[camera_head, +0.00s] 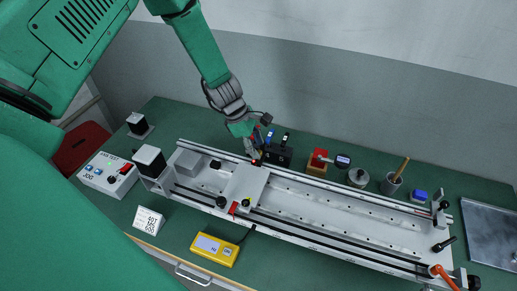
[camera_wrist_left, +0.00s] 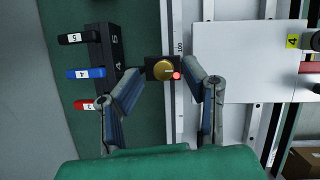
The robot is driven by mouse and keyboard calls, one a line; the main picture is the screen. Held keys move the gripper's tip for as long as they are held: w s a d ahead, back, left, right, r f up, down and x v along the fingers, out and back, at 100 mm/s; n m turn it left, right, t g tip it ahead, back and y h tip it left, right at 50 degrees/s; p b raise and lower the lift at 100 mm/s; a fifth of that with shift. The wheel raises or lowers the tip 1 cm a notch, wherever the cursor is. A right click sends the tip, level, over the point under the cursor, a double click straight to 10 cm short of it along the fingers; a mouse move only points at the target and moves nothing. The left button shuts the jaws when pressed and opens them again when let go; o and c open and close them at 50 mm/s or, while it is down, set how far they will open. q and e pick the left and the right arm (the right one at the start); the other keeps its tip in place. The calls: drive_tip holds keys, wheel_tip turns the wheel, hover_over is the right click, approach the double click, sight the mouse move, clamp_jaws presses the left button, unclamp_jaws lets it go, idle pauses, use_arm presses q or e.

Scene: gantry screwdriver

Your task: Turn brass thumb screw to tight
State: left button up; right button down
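The brass thumb screw (camera_wrist_left: 162,71) is a round gold knob on a small black block at the rail's edge, seen in the left wrist view. A red light (camera_wrist_left: 176,76) shows at its lower right edge. My left gripper (camera_wrist_left: 165,75) is open, with one fingertip on each side of the knob and a gap to it on both sides. In the head view my left gripper (camera_head: 252,152) points down at the far edge of the gantry rail (camera_head: 320,209) and hides the screw. My right gripper is not in view.
A black holder (camera_head: 279,154) with numbered coloured tools stands close beside the gripper. A white carriage plate (camera_head: 243,186) sits on the rail. A yellow meter (camera_head: 214,250), a control box (camera_head: 108,176) and a cup (camera_head: 391,184) stand around the rail.

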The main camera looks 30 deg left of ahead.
use_arm(q)
drive_tip(key=v, duration=0.6)
drive_tip(key=shift+r, duration=0.3)
drive_tip(key=shift+s+a, duration=0.15)
